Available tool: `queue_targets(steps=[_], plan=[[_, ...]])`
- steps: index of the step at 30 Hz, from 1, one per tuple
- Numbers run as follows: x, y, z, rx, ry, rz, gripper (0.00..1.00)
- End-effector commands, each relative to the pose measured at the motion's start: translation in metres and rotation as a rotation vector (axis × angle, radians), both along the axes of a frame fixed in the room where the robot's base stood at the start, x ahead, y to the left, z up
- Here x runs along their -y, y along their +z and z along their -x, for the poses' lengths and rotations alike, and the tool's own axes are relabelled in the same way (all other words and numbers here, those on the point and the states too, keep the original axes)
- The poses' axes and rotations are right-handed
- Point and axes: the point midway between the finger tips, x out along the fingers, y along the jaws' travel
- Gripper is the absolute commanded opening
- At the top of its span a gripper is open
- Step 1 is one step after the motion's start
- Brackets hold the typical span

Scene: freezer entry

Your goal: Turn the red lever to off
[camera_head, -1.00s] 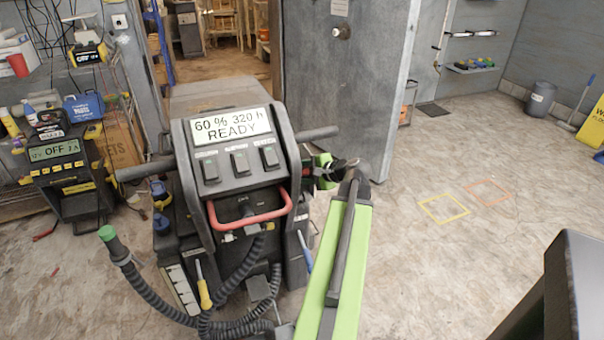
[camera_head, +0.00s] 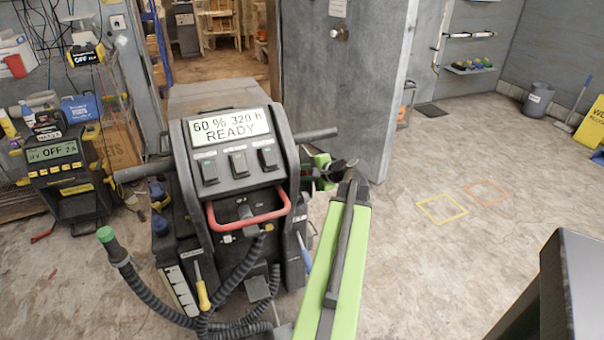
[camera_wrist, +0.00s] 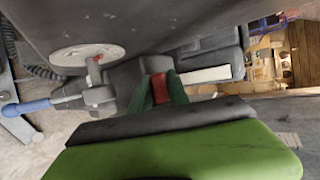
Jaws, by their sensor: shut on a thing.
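The red lever (camera_wrist: 160,87) shows in the wrist view as a short red piece between the two green fingers of my gripper (camera_wrist: 160,92). My gripper is shut on it. In the head view my gripper (camera_head: 318,172) is at the right side of the dark floor machine (camera_head: 192,130), below its right handle. The lever is too small and covered to make out clearly there. A pale round disc (camera_wrist: 88,54) with a small red mark is at the left of the lever in the wrist view. The machine's display (camera_head: 229,125) reads "60 % 320 h READY".
A blue-handled valve or tool (camera_wrist: 28,107) is at the left in the wrist view. A red bar handle (camera_head: 247,212) and a black hose (camera_head: 150,290) are on the machine's front. A charger (camera_head: 62,175) reading OFF stands at left.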

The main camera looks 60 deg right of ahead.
Motion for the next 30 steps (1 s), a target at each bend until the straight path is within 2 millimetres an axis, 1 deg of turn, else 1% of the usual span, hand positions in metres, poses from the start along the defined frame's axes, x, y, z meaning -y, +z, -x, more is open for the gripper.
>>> queue_targets(steps=[1,19,22,26,28,30], plan=[[0.003,0.000,0.002,-0.003,-0.009,0.004,0.00],[0.005,0.000,0.004,-0.003,-0.013,0.005,0.00],[0.007,0.008,0.001,-0.003,-0.012,0.006,0.00],[0.014,0.025,-0.008,-0.001,-0.011,0.005,0.00],[0.016,0.027,-0.011,0.000,-0.012,0.005,0.00],[0.016,0.024,-0.011,0.001,-0.012,0.005,0.00]])
